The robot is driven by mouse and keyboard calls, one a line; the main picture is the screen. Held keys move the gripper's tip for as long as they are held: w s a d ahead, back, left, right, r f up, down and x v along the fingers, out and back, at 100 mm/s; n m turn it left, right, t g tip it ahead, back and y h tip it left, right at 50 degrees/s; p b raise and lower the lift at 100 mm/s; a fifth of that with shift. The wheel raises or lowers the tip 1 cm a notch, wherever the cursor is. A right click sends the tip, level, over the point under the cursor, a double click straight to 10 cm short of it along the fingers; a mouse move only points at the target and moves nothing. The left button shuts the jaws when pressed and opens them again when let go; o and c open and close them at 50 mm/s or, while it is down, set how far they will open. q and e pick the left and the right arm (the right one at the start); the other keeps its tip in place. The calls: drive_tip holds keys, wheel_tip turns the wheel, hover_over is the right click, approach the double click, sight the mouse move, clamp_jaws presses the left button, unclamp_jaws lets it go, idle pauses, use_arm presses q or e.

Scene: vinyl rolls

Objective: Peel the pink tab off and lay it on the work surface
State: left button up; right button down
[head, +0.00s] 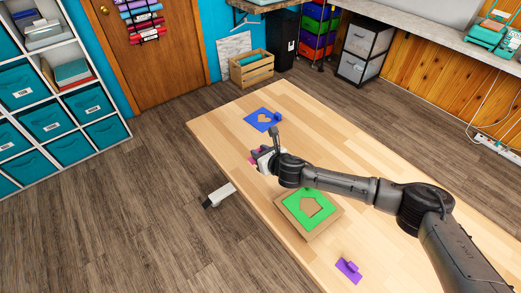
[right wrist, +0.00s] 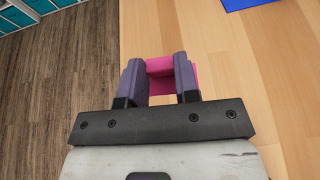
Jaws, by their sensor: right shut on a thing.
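My right gripper (right wrist: 158,82) is shut on the pink tab (right wrist: 159,67), with one finger on each side of it. In the head view the pink tab (head: 252,161) shows only in part beside the right gripper (head: 257,159), near the table's left edge. I cannot tell whether the tab touches the wooden work surface (head: 215,133). A green sheet with a house-shaped cut-out (head: 292,206) lies on a brown board (head: 321,233), partly under my right arm.
A blue sheet with a heart cut-out (head: 254,122) lies farther back on the table, and a purple piece (head: 348,270) lies near the front. A small white-and-black object (head: 221,195) shows just left of the table edge. The table's back right is clear.

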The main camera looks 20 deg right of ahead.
drive_tip(key=shift+f+b, duration=0.8)
drive_tip(key=shift+f, duration=1.65)
drive_tip(key=shift+f+b, duration=0.15)
drive_tip(key=shift+b, duration=0.15)
drive_tip(key=shift+f, duration=0.1)
drive_tip(key=shift+f, duration=0.35)
drive_tip(key=shift+f, duration=0.15)
